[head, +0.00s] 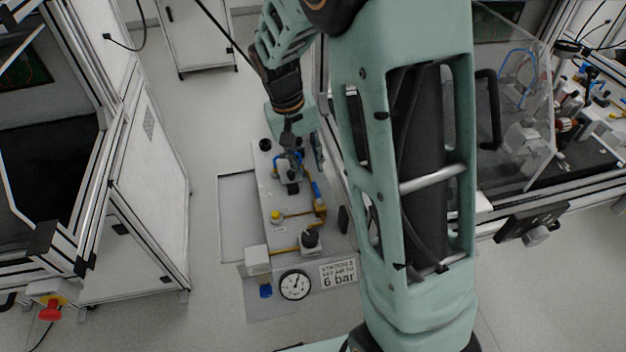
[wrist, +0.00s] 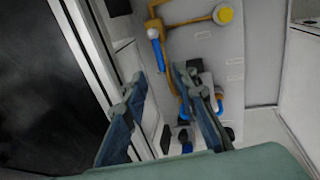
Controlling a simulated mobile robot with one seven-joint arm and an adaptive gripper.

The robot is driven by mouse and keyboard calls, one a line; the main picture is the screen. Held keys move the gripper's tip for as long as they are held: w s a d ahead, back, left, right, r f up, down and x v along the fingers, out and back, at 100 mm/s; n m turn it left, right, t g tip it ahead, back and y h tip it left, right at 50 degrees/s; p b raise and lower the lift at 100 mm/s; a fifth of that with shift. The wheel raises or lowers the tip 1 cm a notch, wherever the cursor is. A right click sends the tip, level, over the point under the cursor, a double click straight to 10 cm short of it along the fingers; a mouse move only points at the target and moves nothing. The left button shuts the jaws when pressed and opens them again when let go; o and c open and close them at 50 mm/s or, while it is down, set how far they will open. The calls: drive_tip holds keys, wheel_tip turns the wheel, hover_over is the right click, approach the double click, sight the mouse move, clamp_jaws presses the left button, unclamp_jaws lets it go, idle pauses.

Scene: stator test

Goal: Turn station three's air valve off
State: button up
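The station's air panel (head: 262,185) stands below my arm in the head view, with a gauge (head: 295,284) and a sign (head: 339,273) reading "6 bar". A blue handle (head: 317,190) lies beside the yellow-brown pipe on its right side. In the wrist view the blue handle (wrist: 159,54) shows beyond my fingertips. A second fitting with blue parts (head: 288,168) sits close to my gripper, partly behind a finger in the wrist view (wrist: 190,100). My gripper (head: 304,148) is open over the panel's far end; its spread fingers (wrist: 158,77) hold nothing visible. I cannot tell the valve's setting.
A black knob (head: 310,238) and a yellow button (head: 275,216) sit on the panel. A framed machine with a clear guard (head: 525,125) stands close on the right. A white cabinet (head: 140,190) stands left, with a red emergency button (head: 50,310). Floor between is clear.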

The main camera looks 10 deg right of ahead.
sight(315, 187)
drive_tip(key=f, duration=0.3)
drive_tip(key=d+f, duration=0.1)
drive_tip(key=f, duration=0.2)
drive_tip(key=shift+d+f+b, duration=0.2)
drive_tip(key=shift+f+b, duration=0.15)
drive_tip(key=shift+f, duration=0.05)
clamp_jaws()
